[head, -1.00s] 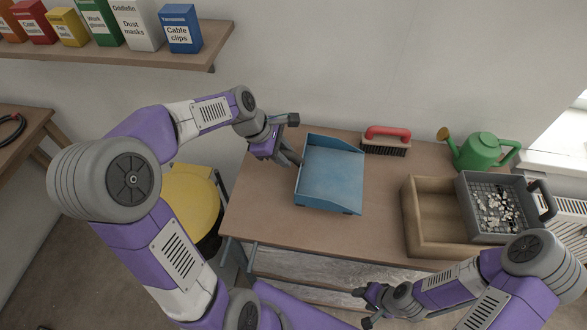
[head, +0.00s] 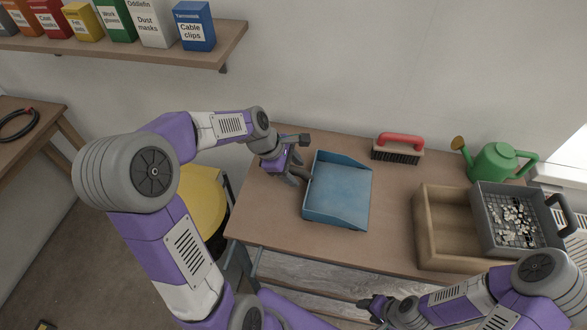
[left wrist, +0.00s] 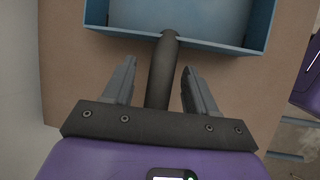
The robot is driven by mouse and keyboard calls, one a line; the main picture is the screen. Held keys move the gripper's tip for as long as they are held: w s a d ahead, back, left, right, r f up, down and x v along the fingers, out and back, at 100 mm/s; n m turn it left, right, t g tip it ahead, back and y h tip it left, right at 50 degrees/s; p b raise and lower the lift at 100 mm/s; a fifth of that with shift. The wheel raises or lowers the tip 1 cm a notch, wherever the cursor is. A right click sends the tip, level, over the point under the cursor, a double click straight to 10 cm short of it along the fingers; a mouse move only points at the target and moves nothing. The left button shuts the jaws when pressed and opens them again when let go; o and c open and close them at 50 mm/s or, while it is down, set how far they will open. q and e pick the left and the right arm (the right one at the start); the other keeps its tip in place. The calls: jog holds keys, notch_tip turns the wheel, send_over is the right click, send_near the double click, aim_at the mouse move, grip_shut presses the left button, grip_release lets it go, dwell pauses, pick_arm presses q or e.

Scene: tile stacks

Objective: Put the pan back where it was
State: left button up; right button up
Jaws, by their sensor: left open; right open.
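The pan is a blue dustpan (head: 338,192) lying on the wooden workbench (head: 270,225), left of its middle, its handle end toward my left gripper. My left gripper (head: 299,174) is at the pan's left side. In the left wrist view, the pan's dark handle (left wrist: 161,80) runs between the two open fingers, with a gap on both sides. The pan's blue body (left wrist: 190,20) lies just past the fingertips. My right gripper (head: 373,308) is open and empty, low in front of the bench's front edge.
A red-handled brush (head: 398,148) stands behind the pan to the right. A yellow bin (head: 202,193) is left of the bench.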

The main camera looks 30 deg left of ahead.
pick_arm(q)
jog(key=p+v, duration=0.3)
jog(key=v, duration=0.9)
jog(key=shift+r+p, duration=0.15)
jog(key=shift+p, duration=0.2)
